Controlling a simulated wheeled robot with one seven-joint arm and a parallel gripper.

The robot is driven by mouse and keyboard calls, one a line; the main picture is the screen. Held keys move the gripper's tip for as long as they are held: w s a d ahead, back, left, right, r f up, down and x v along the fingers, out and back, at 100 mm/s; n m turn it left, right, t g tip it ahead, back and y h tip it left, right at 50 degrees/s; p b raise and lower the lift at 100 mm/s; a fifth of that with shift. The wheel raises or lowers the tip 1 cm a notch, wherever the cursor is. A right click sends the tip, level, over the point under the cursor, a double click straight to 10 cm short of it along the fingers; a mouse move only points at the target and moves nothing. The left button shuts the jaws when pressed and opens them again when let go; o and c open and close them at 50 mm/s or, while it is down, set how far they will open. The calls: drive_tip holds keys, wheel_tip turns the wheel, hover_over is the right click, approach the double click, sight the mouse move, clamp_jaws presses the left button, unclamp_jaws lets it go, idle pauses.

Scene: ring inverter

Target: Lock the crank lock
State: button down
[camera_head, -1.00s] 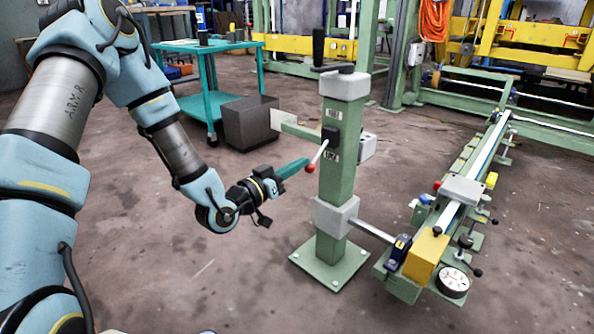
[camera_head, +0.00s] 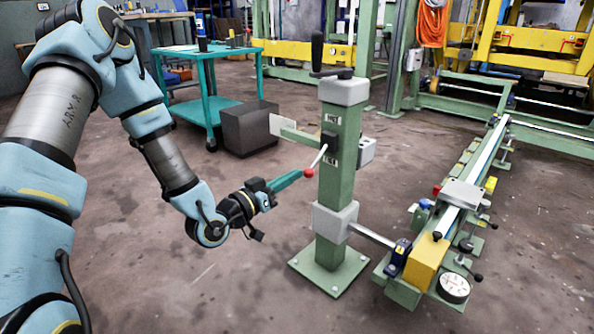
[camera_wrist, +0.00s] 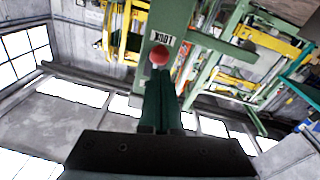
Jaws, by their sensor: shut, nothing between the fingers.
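A green post (camera_head: 337,190) stands on a square base plate, with a black crank handle (camera_head: 317,50) on its grey top. A black block on the post's side carries a thin pale lever that slants down left to a red ball (camera_head: 309,173), which I take to be the crank lock. My gripper (camera_head: 302,174) has its teal fingers shut and empty, with the tips right beside the ball. In the wrist view the red ball (camera_wrist: 159,56) appears just past the fingertips (camera_wrist: 160,74); I cannot tell whether they touch.
A green rail bench with a yellow block (camera_head: 426,258) and a dial gauge (camera_head: 454,287) runs off to the right, joined to the post by a rod. A dark box (camera_head: 250,130) and a teal cart (camera_head: 208,95) stand behind. The floor in front is clear.

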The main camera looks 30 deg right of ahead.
drive_tip(key=p+v, duration=0.1)
drive_tip(key=v, duration=0.7)
drive_tip(key=shift+a+p, duration=0.25)
drive_tip(key=shift+p, duration=0.05)
drive_tip(key=shift+r, duration=0.15)
